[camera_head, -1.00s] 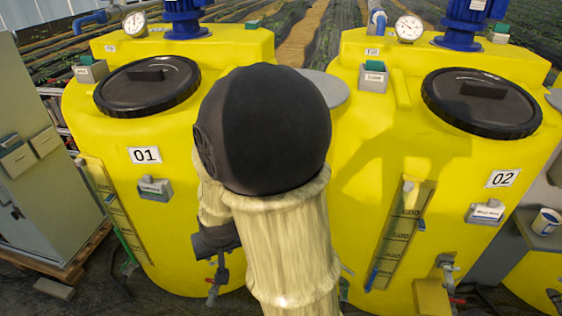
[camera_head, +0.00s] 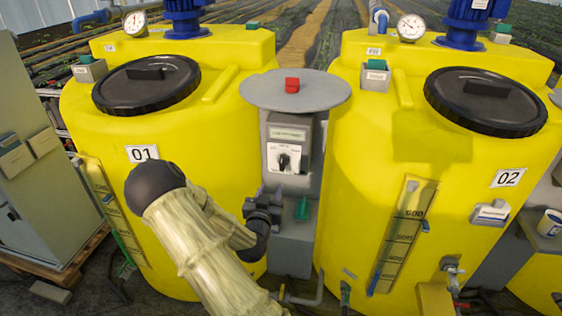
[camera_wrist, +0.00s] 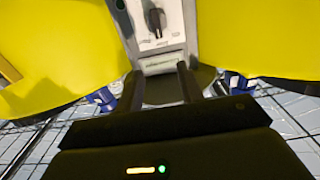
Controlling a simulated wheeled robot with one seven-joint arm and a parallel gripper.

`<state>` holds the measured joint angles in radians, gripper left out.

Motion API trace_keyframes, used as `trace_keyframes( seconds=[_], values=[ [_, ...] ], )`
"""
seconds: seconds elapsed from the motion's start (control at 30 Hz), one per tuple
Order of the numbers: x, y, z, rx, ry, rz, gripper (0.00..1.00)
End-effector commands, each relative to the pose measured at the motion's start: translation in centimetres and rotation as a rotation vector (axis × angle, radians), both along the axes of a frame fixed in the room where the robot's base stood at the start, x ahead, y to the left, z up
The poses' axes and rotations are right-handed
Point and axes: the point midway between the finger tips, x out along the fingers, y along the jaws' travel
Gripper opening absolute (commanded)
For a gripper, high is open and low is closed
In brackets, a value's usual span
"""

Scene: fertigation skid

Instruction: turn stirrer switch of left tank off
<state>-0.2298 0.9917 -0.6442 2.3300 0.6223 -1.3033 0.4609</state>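The left tank (camera_head: 185,115) is yellow and marked 01. A grey pillar with a round top (camera_head: 258,92) stands between the tanks. Its front carries a white plate (camera_head: 273,150) with a dark rotary switch (camera_head: 284,160), whose knob looks about upright; the small print is unreadable. The knob (camera_wrist: 155,19) also shows at the top of the wrist view. My gripper (camera_head: 264,204) is just below and left of this plate, apart from it. In the wrist view its two fingers (camera_wrist: 161,86) are spread with nothing between them. I cannot tell which switch is the left tank's stirrer switch.
A red button (camera_head: 292,85) sits on the pillar top. A grey box with a green top (camera_head: 90,70) is on the left tank's upper left. The right tank (camera_head: 450,165), marked 02, stands close to the pillar. A grey cabinet (camera_head: 25,180) is at the far left.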

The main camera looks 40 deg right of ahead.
Motion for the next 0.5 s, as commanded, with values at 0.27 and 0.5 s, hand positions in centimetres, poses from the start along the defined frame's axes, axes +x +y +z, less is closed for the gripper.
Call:
trace_keyframes(
  seconds=[0.27, 0.5],
  values=[
    [0.0, 0.0, 0.0, 0.002, 0.001, 0.000, 0.38],
    [1.2, -1.4, 0.1, 0.002, 0.002, -0.002, 0.38]
  ],
)
